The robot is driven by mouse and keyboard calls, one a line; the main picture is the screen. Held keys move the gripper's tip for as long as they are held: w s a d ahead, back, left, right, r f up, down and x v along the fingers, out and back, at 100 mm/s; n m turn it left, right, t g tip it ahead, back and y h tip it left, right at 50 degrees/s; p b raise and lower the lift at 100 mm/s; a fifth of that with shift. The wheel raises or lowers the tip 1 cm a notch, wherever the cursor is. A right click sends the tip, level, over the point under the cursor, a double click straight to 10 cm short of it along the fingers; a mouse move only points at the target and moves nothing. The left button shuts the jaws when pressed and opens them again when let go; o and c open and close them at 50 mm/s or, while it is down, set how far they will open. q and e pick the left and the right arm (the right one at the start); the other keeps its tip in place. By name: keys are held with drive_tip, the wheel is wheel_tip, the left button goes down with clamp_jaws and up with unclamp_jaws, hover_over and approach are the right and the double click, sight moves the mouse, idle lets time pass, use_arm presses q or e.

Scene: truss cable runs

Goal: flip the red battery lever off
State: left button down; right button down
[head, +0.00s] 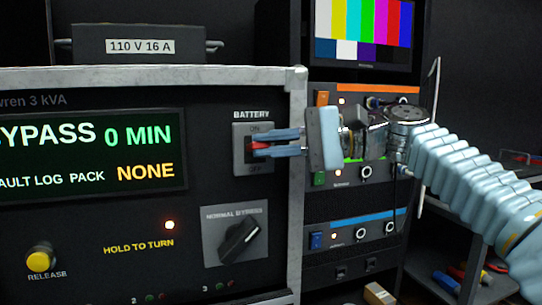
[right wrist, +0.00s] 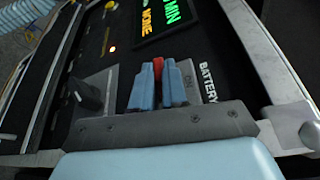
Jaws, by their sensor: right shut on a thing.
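The red battery lever (head: 261,146) sits on a grey switch plate (head: 241,166) below the BATTERY label, with ON above and OFF below. My right gripper (head: 257,143) reaches in from the right, and its two blue fingers are shut on the lever. In the right wrist view the red lever (right wrist: 158,68) shows between the fingertips (right wrist: 159,72). The fingers hide much of the lever, so its exact position is hard to tell. My left gripper is not in view.
A black rotary knob (head: 240,239) and a yellow RELEASE button (head: 40,257) are lower on the same panel. A display (head: 90,150) reads BYPASS 0 MIN. The panel's metal frame edge (head: 297,200) runs just beside my right gripper. A rack (head: 355,215) stands behind.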

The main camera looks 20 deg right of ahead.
wheel_tip(320, 180, down, 4)
drive_tip(key=n+y+b, duration=0.1)
drive_tip(key=n+b, duration=0.2)
drive_tip(key=b, duration=0.1)
drive_tip(key=n+y+b, duration=0.1)
drive_tip(key=n+b, duration=0.2)
drive_tip(key=b, duration=0.2)
drive_tip(key=shift+a+n+t+y+b, duration=0.1)
drive_tip(key=shift+n+t+y+b, duration=0.2)
drive_tip(key=shift+w+f+n+y+b, duration=0.15)
drive_tip(key=shift+n+y+b, duration=0.1)
drive_tip(key=shift+n+b, duration=0.4)
drive_tip(key=shift+w+n+y+b, duration=0.1)
drive_tip(key=shift+n+y+b, duration=0.15)
drive_tip(key=shift+n+b, duration=0.4)
drive_tip(key=c, duration=1.4)
unclamp_jaws()
drive_tip(key=shift+a, duration=0.1)
drive_tip(key=shift+c, duration=0.2)
approach(270, 170)
drive_tip(key=s, duration=0.1)
drive_tip(key=s+d, duration=0.1)
drive_tip(key=s, duration=0.1)
drive_tip(key=s+d, duration=0.1)
drive_tip(key=shift+s+d+r, duration=0.2)
drive_tip(key=shift+s+r, duration=0.05)
drive_tip(key=shift+s, duration=0.05)
